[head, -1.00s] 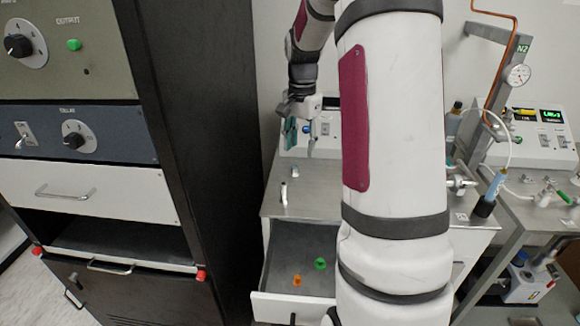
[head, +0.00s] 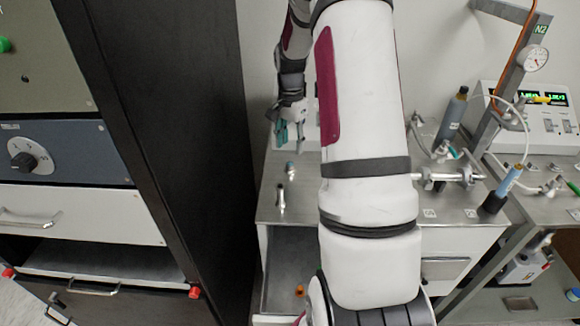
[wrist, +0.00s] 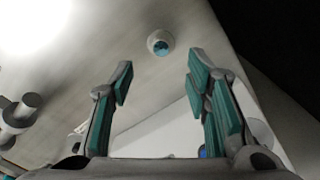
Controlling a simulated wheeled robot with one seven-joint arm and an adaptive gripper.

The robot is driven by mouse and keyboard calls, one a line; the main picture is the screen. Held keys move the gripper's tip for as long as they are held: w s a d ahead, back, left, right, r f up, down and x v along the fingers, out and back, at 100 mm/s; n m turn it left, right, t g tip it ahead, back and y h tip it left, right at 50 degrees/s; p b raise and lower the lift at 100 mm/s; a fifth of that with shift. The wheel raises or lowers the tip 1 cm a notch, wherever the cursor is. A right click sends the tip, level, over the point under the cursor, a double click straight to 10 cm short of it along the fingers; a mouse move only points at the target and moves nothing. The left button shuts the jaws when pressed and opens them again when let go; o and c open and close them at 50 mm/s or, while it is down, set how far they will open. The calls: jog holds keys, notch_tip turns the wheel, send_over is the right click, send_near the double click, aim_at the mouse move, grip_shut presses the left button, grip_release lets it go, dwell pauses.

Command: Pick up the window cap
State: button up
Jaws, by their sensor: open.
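A small round piece with a pale rim and a blue-teal centre, which looks like the window cap (wrist: 160,43), is on the metal surface in the wrist view. It lies just beyond the gap between my fingertips. In the head view, a small pale piece with a teal tint (head: 290,169), likely the same cap, stands on the bench top. My gripper (head: 291,137) hangs above and behind it, its teal-padded fingers pointing down. In the wrist view my gripper (wrist: 158,76) is open and empty, with the cap apart from both fingers.
A metal handle-like part (head: 281,200) stands on the bench top (head: 310,203) in front of the cap. Below is an open drawer (head: 287,262) with an orange piece (head: 299,291). A tall black cabinet (head: 185,140) is at left. Pipe fittings (head: 455,176) are at right.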

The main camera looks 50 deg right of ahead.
aim_at(290, 164)
jog(key=shift+a+f+p, duration=0.1)
jog(key=shift+f+p, duration=0.5)
jog(key=shift+f, duration=3.05)
grip_shut()
